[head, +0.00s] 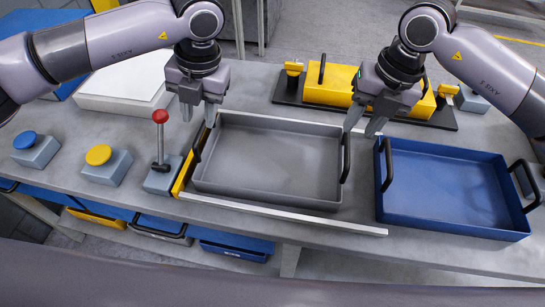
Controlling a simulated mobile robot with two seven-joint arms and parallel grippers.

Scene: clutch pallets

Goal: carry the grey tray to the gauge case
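The grey tray (268,196) lies on the worktable, empty, with a black handle at its left end (198,146) and one at its right end (346,158). My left gripper (198,112) is open and empty, near the tray's back left corner. My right gripper (364,121) is open and empty, near the tray's back right corner, between it and the blue tray. A yellow case (328,92) with dark handles, which may be the gauge case, sits on a black plate behind the grey tray. My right gripper partly hides it.
A blue tray (450,220) stands to the right. A metal rail (290,215) runs along the grey tray's front, with a yellow strip (184,176) at its left. A red-knobbed lever (160,140), yellow button (98,155) and blue button (25,140) stand left.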

